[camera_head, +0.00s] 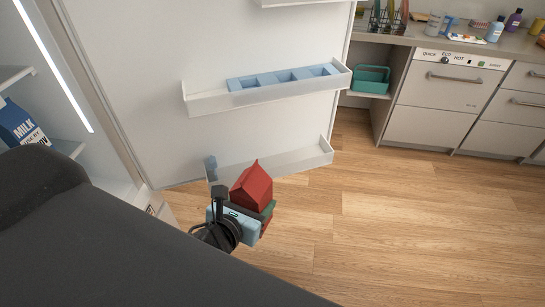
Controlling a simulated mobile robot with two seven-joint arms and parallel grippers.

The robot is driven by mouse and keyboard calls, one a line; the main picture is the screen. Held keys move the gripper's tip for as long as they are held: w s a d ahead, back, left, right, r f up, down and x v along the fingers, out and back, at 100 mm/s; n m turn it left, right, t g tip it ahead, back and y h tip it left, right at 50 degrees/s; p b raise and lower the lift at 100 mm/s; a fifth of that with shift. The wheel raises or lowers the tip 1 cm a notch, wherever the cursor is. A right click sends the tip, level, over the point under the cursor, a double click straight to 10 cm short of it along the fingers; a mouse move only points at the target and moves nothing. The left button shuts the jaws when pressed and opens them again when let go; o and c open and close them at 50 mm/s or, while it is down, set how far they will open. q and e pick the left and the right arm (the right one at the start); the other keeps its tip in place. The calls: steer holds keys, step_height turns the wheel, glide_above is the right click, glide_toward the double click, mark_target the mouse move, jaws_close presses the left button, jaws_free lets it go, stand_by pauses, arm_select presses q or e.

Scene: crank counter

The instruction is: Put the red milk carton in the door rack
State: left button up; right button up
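The red milk carton (252,186) has a gabled top and a green band lower down. It is upright or slightly tilted, in front of the lower door rack (290,161). My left gripper (238,204) is shut on the carton; my own dark arm hides part of the wrist, and the far finger is mostly hidden. The upper door rack (215,104) holds a blue divided insert (280,78). My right gripper is not in view.
A blue milk carton (20,127) stands on a fridge shelf (66,147) at the left. The wooden floor (400,225) is clear to the right. A counter (435,40) with drawers and a teal basket (371,79) in a cubby stand at the back right.

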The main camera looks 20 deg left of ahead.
arm_select(q)
steer(key=shift+w, duration=0.65)
steer(key=w+d+f+n+y, duration=0.1)
steer(key=w+n+y, duration=0.1)
steer(key=w, duration=0.5)
steer(key=w+d+f+n+y, duration=0.1)
steer(key=w+n+y, duration=0.1)
steer(key=w, duration=0.5)
steer(key=shift+d+f+g+y, duration=0.4)
steer(key=shift+s, duration=0.1)
